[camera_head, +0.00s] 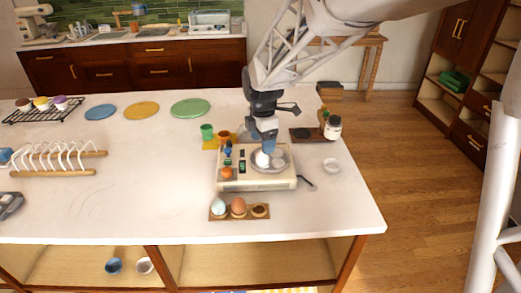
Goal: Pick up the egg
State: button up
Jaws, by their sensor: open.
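My gripper (267,149) points down over a cream kitchen scale (256,183), with its blue fingers low over the round pan (281,164). It is open. A white egg-like thing (262,159) sits on the pan at the fingertips; whether they touch it is too small to tell. In front of the scale, a wooden egg holder (249,215) carries a pale blue egg (219,206) and a brown egg (238,205). Its right-hand hollow (260,211) looks empty.
A green cup (207,131) and an orange cup (224,136) stand behind the scale. A wooden rack (60,158) stands far left. The counter (150,190) between is clear.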

aim_at(262, 157)
jog(key=shift+f, duration=0.7)
jog(key=shift+f, duration=0.1)
jog(key=shift+f, duration=2.5)
jog(key=c, duration=0.7)
